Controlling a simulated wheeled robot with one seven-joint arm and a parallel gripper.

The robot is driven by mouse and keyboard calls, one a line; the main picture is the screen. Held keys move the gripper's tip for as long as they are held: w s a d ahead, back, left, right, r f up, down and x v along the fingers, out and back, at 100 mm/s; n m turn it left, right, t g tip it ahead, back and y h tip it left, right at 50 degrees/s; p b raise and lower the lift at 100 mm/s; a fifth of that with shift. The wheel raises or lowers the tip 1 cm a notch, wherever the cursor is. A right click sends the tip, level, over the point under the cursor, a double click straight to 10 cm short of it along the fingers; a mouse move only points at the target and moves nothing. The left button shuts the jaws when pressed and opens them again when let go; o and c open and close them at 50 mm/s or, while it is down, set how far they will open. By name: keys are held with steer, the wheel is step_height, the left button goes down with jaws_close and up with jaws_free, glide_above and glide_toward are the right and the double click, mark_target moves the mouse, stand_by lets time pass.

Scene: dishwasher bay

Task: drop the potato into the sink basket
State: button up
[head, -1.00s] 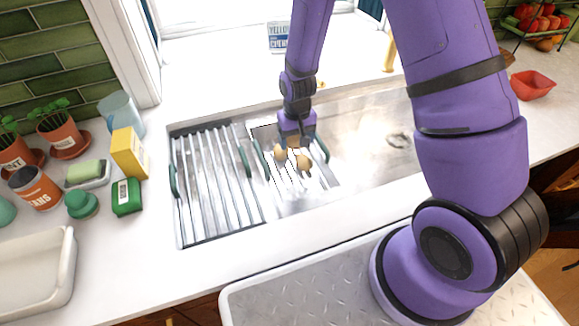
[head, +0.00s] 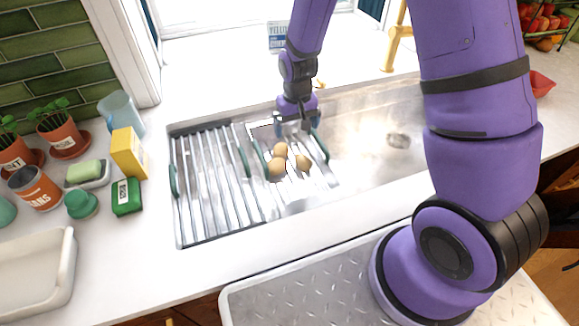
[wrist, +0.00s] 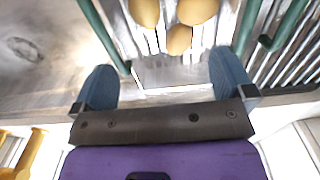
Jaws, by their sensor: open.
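Three brown potatoes lie close together in the sink basket (head: 322,178): a rear one (head: 281,149), a front-left one (head: 276,167) and a right one (head: 302,162). The basket has a pale slatted floor and green handles. My gripper (head: 298,127) is open and empty at the back edge of the basket, just behind the potatoes. In the wrist view, the blue fingers (wrist: 162,64) stand wide apart with nothing between them. The potatoes (wrist: 179,40) lie beyond the fingertips, apart from them.
A ribbed drying rack (head: 215,180) covers the left of the sink. The bare basin with its drain (head: 397,140) is to the right. A yellow box (head: 129,153), a green box (head: 126,196) and a soap dish (head: 88,176) crowd the left counter. A gold tap (head: 392,45) stands behind.

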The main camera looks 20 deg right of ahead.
step_height(320, 180, up, 6)
steer(key=shift+f, duration=0.1)
stand_by(0.5)
steer(key=s+d+r+t, duration=0.15)
steer(key=s+r, duration=0.35)
steer(key=r, duration=0.5)
steer(key=s+d+r+t, duration=0.1)
steer(key=s+d+r, duration=0.3)
steer(key=r, duration=0.6)
steer(key=s+r+t, duration=0.1)
steer(key=s+r, duration=0.3)
steer(key=s, duration=0.4)
steer(key=s+d+r+t, duration=0.1)
steer(key=s+r, duration=0.3)
steer(key=s, duration=0.4)
steer(key=shift+d+t, duration=0.2)
steer(key=shift+t, duration=0.15)
